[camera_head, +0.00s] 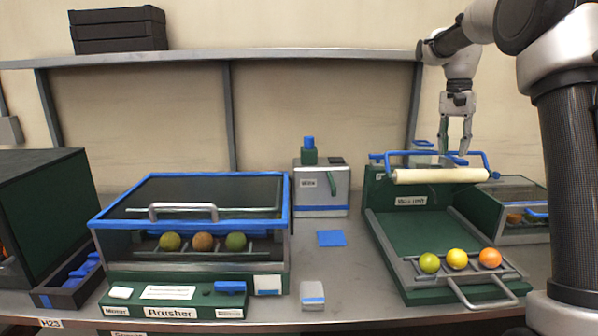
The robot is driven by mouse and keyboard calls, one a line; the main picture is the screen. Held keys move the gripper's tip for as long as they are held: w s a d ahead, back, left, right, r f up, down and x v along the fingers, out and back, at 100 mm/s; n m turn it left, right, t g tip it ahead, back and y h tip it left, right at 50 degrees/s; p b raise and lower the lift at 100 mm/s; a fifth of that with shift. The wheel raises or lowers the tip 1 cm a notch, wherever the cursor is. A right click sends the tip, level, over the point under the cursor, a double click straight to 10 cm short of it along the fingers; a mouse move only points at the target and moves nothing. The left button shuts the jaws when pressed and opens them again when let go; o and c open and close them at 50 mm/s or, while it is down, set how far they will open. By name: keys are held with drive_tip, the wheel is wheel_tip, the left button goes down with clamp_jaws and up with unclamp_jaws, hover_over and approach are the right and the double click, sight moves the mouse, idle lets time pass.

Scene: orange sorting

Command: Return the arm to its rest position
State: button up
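My arm comes in from the upper right of the head view. My gripper (454,150) points down above the back of the green roller machine (413,228), near its blue frame (488,160) and cream roller (440,176). Its two fingers stand apart and I see nothing between them. Whether the fingertips touch the blue frame or are only in front of or behind it, I cannot tell. A green-yellow fruit (429,263), a yellow fruit (457,259) and an orange fruit (490,258) lie in a row at the machine's front.
A blue-framed "Brusher" box (190,225) at left holds three fruits. A grey dispenser (322,190) with a green bottle stands mid-bench. A blue pad (331,238) and small white block (312,295) lie before it. A shelf (220,54) runs behind; another case (520,205) stands right.

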drive_tip(key=s+a+f+n+t, duration=0.1)
drive_tip(key=s+n+t, duration=0.1)
drive_tip(key=s, duration=0.9)
drive_tip(key=s+a+f+n+t, duration=0.2)
drive_tip(key=s+n, duration=0.1)
drive_tip(key=s, duration=0.8)
drive_tip(key=s+a+f+n+t, duration=0.1)
drive_tip(key=s+f+n, duration=0.1)
drive_tip(key=s, duration=0.9)
drive_tip(key=shift+s+a+n+t, duration=0.25)
drive_tip(key=shift+a+n+t, duration=0.15)
drive_tip(key=shift+n, duration=0.4)
